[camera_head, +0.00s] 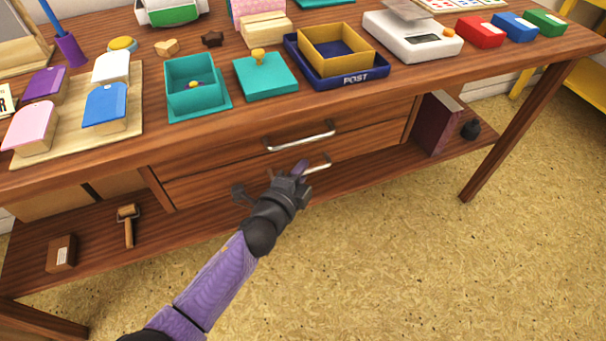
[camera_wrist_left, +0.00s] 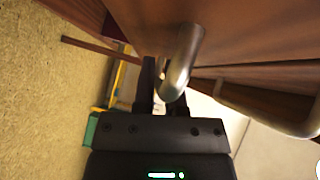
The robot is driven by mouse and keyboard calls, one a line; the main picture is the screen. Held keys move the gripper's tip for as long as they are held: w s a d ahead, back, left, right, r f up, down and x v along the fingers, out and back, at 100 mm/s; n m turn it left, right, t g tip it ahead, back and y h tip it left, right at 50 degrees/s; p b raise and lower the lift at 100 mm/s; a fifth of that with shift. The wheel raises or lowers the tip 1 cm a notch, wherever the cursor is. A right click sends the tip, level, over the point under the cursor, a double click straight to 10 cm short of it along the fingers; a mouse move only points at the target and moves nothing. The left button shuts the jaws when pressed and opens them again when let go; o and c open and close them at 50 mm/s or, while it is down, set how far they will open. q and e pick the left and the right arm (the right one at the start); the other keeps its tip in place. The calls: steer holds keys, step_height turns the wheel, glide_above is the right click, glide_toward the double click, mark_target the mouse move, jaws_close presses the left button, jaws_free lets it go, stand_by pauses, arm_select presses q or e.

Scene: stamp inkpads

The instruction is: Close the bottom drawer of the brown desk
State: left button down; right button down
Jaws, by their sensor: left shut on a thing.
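The brown desk (camera_head: 480,75) spans the head view, with two drawers under its top. The bottom drawer (camera_head: 215,185) has a metal bar handle (camera_head: 320,166), which also shows close up in the left wrist view (camera_wrist_left: 182,62). The top drawer (camera_head: 215,152) has its own handle (camera_head: 300,137). My left gripper (camera_head: 298,169) is at the bottom drawer's handle and shut on it; it hides the handle's left part. How far the bottom drawer stands out is hard to tell. My right gripper is not in view.
The desk's lower shelf (camera_head: 355,170) holds a dark red book-like block (camera_head: 434,124), a small black object (camera_head: 470,130), a wooden mallet (camera_head: 128,225) and a brown box (camera_head: 61,253). Stamps, trays and a scale (camera_head: 412,38) crowd the top. The floor (camera_head: 400,270) in front is clear.

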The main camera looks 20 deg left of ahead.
arm_select(q)
steer(key=c, duration=1)
jaws_free()
steer(key=shift+a+r, duration=0.1)
steer(key=shift+a, duration=0.05)
steer(key=shift+o, duration=0.2)
steer(key=shift+s+r, duration=0.1)
steer(key=shift+s, duration=0.1)
steer(key=p+v, duration=0.3)
steer(key=v, duration=0.6)
steer(key=shift+s, duration=0.2)
